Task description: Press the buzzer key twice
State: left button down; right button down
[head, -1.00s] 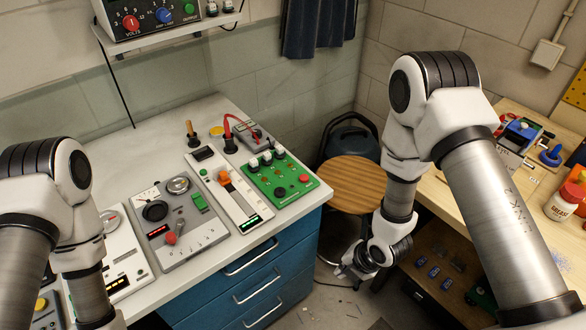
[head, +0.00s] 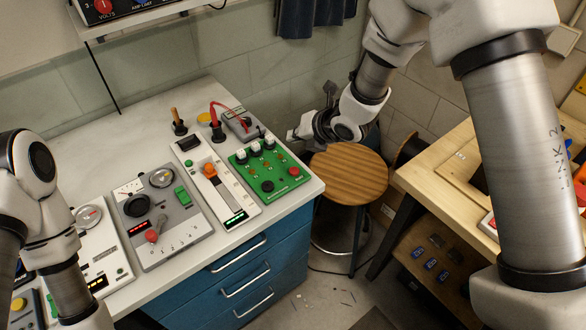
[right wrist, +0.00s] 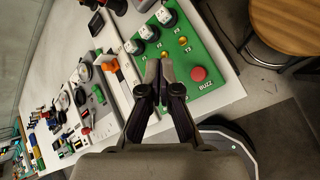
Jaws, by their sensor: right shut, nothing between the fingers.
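The green panel (head: 247,179) lies at the right end of the white bench and carries a red button (head: 294,171). In the right wrist view this red button (right wrist: 199,74) has the label BUZZ beside it. A black button (head: 267,186) is on the same panel in the head view; my fingers seem to hide it in the right wrist view. My right gripper (head: 291,135) is shut and empty, raised near the panel's far right side. In the right wrist view its fingertips (right wrist: 166,62) appear over the panel, left of the red button. My left gripper is out of view.
A wooden stool (head: 348,176) stands right of the bench.

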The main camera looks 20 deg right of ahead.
aim_at(296, 171)
notch_tip(296, 171, down, 9)
jog(key=b, duration=0.5)
jog(key=shift+w+d+r+b, duration=0.1)
jog(key=shift+w+r+b, duration=0.05)
jog(key=shift+b, duration=0.15)
jog(key=shift+f, duration=0.25)
dwell(0.9)
jog(key=shift+f+b, duration=0.4)
jog(key=shift+b, duration=0.45)
jog(key=shift+f+b, duration=0.45)
jog(key=shift+b, duration=0.1)
dwell(0.5)
jog(key=shift+r+p, duration=0.45)
jog(key=shift+r, duration=0.45)
